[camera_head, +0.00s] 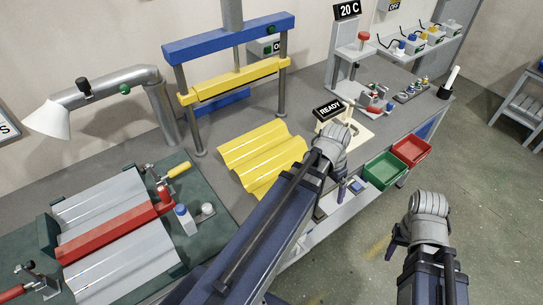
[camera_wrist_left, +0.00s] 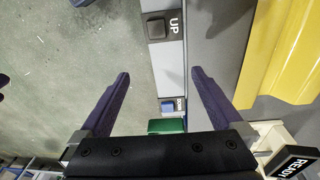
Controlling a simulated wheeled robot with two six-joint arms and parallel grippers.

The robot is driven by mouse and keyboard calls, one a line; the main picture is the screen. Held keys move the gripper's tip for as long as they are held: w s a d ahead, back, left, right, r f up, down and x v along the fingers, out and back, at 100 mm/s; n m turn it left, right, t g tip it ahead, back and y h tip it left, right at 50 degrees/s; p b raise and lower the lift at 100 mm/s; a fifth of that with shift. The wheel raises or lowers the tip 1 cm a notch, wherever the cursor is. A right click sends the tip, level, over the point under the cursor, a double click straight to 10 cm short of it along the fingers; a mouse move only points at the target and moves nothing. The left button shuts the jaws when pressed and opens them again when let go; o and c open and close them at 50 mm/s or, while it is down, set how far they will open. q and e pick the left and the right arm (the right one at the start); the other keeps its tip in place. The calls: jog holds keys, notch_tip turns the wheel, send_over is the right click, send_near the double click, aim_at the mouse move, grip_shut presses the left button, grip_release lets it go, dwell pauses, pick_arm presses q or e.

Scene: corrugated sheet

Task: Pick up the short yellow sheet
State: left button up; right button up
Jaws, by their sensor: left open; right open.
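The short yellow sheet (camera_head: 255,155) is corrugated and lies on the grey bench in front of the press, its near right part hidden behind my left arm. In the left wrist view the yellow sheet (camera_wrist_left: 288,45) shows at the right edge, outside the fingers. My left gripper (camera_wrist_left: 160,80) is open and empty, over the bench's front edge beside the sheet and not touching it. In the head view my left gripper (camera_head: 335,165) is partly hidden by its wrist. My right gripper (camera_head: 395,242) is open, empty and over the floor.
A press (camera_head: 225,60) with blue and yellow beams stands behind the sheet. A green fixture (camera_head: 200,232) holds grey sheets under a red bar (camera_head: 115,228) at left. A READY sign (camera_head: 329,109) stands right of the sheet. Green (camera_head: 384,170) and red bins (camera_head: 411,150) hang at the front edge.

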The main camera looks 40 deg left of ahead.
pick_arm(q)
jog(key=shift+t+h, duration=0.3)
jog(key=shift+t, duration=0.6)
jog(key=a, duration=0.5)
jog(key=w+a, duration=0.1)
jog(key=a, duration=0.3)
jog(key=w+a, duration=0.1)
jog(key=a, duration=0.4)
jog(key=shift+w+a+r, duration=0.15)
jog(key=shift+w+a, duration=0.05)
jog(key=shift+a, duration=0.15)
jog(key=t, duration=0.2)
send_near(271, 154)
notch_tip(271, 154, down, 2)
jog(key=shift+w+d+f, duration=0.1)
jog(key=shift+d+f, duration=0.05)
jog(key=b+x, duration=0.2)
jog(key=shift+f+b, duration=0.3)
jog(key=shift+b, duration=0.1)
jog(key=b+x, duration=0.4)
jog(key=x, duration=0.1)
jog(key=shift+w+b, duration=0.4)
jog(key=shift+w, duration=0.05)
jog(key=c, duration=1.5)
